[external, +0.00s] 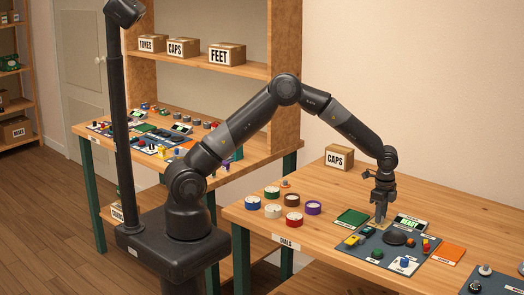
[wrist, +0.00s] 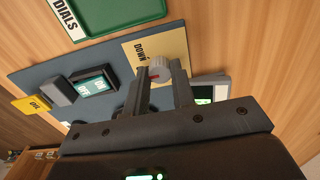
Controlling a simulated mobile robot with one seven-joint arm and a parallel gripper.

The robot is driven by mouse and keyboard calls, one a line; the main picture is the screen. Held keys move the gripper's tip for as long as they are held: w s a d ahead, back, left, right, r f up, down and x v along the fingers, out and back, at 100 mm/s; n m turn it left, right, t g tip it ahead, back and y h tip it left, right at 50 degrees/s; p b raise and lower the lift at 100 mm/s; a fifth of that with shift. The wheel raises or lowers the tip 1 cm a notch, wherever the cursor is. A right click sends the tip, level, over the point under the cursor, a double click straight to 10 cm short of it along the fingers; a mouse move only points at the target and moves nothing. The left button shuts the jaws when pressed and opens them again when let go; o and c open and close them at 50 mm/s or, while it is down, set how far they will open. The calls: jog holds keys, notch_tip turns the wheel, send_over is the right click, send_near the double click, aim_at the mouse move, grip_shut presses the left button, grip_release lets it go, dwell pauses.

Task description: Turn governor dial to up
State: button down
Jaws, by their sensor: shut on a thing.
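The governor dial looks to be the grey knob (wrist: 160,66) with a red mark, on a yellow plate (wrist: 172,44) printed "DOWN" in the wrist view. My gripper (wrist: 159,78) has one finger on each side of this knob and is shut on it. The red mark sits low on the knob, between the fingers. In the external view my gripper (external: 380,218) points down at the back edge of the dark panel (external: 374,246) and hides the knob. Any other lettering on the yellow plate is hidden or not readable.
A green tray (external: 351,218) lies left of my gripper and a lit display (external: 410,224) to its right. A black dial (external: 397,238), several coloured knobs and an orange mat (external: 448,254) are close by. A "CAPS" box (external: 339,157) stands behind; coloured round containers (external: 292,219) stand left.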

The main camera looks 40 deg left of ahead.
jog(key=shift+n, duration=0.4)
jog(key=n, duration=0.3)
jog(key=shift+n, duration=2.5)
jog(key=c, duration=1.2)
grip_release()
notch_tip(320, 180, up, 11)
jog(key=shift+a, duration=0.1)
